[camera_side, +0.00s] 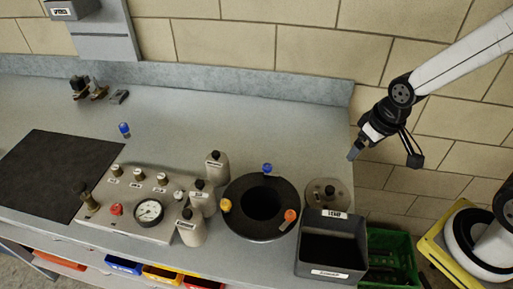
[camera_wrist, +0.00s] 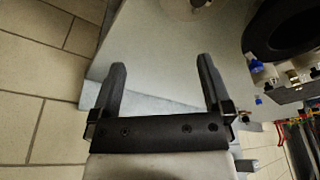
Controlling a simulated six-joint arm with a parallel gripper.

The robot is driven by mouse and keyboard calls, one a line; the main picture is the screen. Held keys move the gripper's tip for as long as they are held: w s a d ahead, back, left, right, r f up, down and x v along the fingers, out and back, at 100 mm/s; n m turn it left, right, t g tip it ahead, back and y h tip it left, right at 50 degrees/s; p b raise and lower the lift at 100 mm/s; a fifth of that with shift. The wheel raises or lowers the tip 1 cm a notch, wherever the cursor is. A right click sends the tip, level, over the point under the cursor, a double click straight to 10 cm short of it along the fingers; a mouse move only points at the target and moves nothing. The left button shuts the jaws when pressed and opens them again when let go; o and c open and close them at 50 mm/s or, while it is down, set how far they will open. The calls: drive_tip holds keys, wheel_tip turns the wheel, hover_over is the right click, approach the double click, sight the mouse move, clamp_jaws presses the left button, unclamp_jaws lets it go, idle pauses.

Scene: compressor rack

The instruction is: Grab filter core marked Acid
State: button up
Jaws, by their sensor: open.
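No label reading Acid is legible in either view, so I cannot tell which thing is the filter core marked Acid. Small coloured pieces sit around a black ring-shaped holder (camera_side: 236,193): a blue one (camera_side: 267,168), a yellow-orange one (camera_side: 226,205) and an orange one (camera_side: 290,215). Another blue piece (camera_side: 124,129) stands apart on the bench. My gripper (camera_side: 353,152) is above the bench's right end, apart from all of these. In the wrist view my gripper (camera_wrist: 160,65) is open and empty, and part of the black ring (camera_wrist: 262,35) shows at upper right.
Several pale bottles (camera_side: 191,229) stand left of the ring beside a gauge panel (camera_side: 130,205). A round lidded part (camera_side: 313,192) and a dark labelled bin (camera_side: 331,272) are to its right. A black mat (camera_side: 45,175) lies left. The bench's back middle is clear.

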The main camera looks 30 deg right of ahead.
drive_tip(key=w+a+n+y, duration=0.1)
drive_tip(key=w+a+n, duration=0.3)
drive_tip(key=w+a, duration=0.3)
drive_tip(key=n+y, duration=0.2)
drive_tip(key=n, duration=0.3)
approach(204, 188)
drive_tip(key=d, duration=0.2)
drive_tip(key=d+f, duration=0.1)
drive_tip(key=d, duration=0.1)
drive_tip(key=d+f, duration=0.1)
drive_tip(key=d, duration=0.1)
drive_tip(key=shift+w+d+f, duration=0.1)
drive_tip(key=shift+d, duration=0.3)
drive_tip(key=a+n, duration=0.1)
drive_tip(key=a, duration=0.1)
drive_tip(key=a+f+n, duration=0.1)
drive_tip(key=a, duration=0.2)
drive_tip(key=a+n, duration=0.1)
drive_tip(key=a, duration=0.1)
drive_tip(key=shift+w+a+f+y, duration=0.15)
drive_tip(key=shift+w+a+y, duration=0.2)
drive_tip(key=shift+a+y, duration=0.05)
drive_tip(key=shift+x, duration=1.25)
drive_tip(key=shift+f, duration=0.15)
drive_tip(key=shift+x, duration=2.45)
drive_tip(key=shift+d, duration=0.1)
